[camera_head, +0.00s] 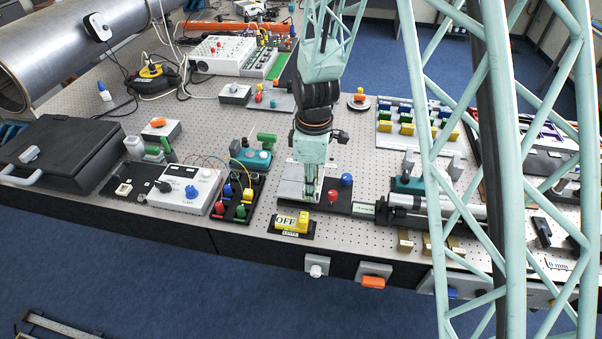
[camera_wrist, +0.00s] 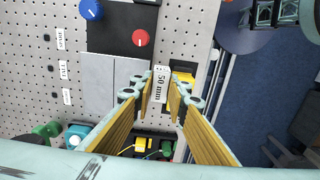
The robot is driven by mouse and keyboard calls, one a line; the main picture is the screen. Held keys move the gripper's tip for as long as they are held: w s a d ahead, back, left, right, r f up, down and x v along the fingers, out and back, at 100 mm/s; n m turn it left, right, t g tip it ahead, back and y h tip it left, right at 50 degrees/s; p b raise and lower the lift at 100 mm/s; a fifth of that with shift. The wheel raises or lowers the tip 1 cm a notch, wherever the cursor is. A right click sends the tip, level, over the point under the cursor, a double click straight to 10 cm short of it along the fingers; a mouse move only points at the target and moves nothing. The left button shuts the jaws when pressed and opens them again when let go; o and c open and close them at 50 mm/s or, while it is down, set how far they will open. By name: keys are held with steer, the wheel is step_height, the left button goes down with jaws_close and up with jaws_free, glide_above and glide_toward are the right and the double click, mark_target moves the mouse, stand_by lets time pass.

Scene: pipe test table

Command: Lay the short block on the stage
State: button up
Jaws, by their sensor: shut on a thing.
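My gripper (camera_head: 309,198) points straight down over the stage area in the head view. In the wrist view my gripper (camera_wrist: 160,98) is shut on a small block with a white label reading 50 mm (camera_wrist: 161,84). The stage (camera_wrist: 98,82) shows as pale grey plates on a black base, to the left of the held block in the wrist view. In the head view the stage (camera_head: 292,190) is partly hidden behind my gripper. The block appears near the stage's edge; I cannot tell its height or whether it touches.
A red knob (camera_head: 332,196) and a blue knob (camera_head: 347,180) stand on the black base. A yellow OFF switch (camera_head: 292,222) is close in front of the stage. Several brass blocks (camera_head: 405,241) sit at the table's front edge. A coloured terminal board (camera_head: 238,198) is to the left.

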steer(key=p, duration=0.2)
glide_above(301, 182)
steer(key=shift+s+d+f, duration=0.1)
steer(key=shift+s+f, duration=0.25)
steer(key=shift+f, duration=0.1)
steer(key=shift+w, duration=0.3)
steer(key=shift+w+f, duration=0.1)
steer(key=shift+f, duration=1.7)
steer(key=shift+f, duration=0.15)
steer(key=o, duration=0.9)
step_height(301, 182, up, 12)
steer(key=shift+b, duration=0.35)
